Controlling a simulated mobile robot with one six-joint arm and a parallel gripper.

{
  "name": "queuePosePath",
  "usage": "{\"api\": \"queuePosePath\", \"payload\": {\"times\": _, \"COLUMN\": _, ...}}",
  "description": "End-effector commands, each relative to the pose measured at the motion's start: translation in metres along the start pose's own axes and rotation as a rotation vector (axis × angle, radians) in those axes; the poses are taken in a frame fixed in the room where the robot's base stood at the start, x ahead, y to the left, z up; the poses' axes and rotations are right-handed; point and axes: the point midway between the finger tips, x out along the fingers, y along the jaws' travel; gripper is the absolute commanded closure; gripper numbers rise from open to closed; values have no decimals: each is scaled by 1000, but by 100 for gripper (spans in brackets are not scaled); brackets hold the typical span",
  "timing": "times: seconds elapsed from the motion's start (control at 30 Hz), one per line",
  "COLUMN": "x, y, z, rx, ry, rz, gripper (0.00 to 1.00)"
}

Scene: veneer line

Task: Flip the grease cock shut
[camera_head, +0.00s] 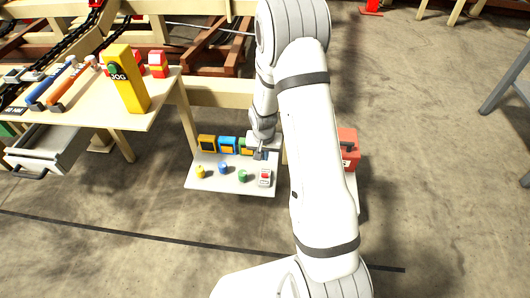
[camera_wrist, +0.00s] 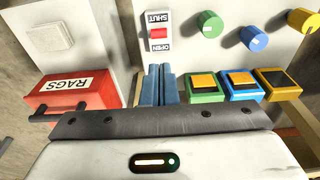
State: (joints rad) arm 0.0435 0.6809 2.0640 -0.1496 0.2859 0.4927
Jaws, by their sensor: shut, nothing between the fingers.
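What I take to be the grease cock (camera_wrist: 158,33) is a small red lever on a white plate marked SHUT and OPEN, which reads upside down in the wrist view. The lever lies between the two words; I cannot tell which way it is tipped. In the head view the grease cock (camera_head: 265,177) is at the right end of the pale panel (camera_head: 232,187). My gripper (camera_head: 262,154) is just behind it. In the wrist view the blue fingers of my gripper (camera_wrist: 160,82) are together, empty, close to the OPEN end. Contact is not visible.
Green (camera_wrist: 209,26), blue (camera_wrist: 254,37) and yellow (camera_wrist: 301,21) knobs sit beside the cock. Green (camera_wrist: 204,88), blue (camera_wrist: 240,85) and orange (camera_wrist: 275,83) boxes stand along the panel's back edge. A red RAGS box (camera_wrist: 70,92) is on the other side.

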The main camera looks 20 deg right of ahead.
Motion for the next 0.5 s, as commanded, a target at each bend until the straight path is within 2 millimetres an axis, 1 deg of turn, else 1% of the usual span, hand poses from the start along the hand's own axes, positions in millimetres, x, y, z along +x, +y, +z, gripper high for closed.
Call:
{"api": "queuePosePath", "payload": {"times": 0.03, "x": -8, "y": 0, "z": 3, "rx": -1, "ry": 1, "rz": 0, "gripper": 100}}
{"api": "queuePosePath", "payload": {"times": 0.2, "x": -17, "y": 0, "z": 10, "rx": 0, "ry": 1, "rz": 0, "gripper": 100}}
{"api": "queuePosePath", "payload": {"times": 0.5, "x": -17, "y": 0, "z": 11, "rx": 0, "ry": 0, "rz": 0, "gripper": 100}}
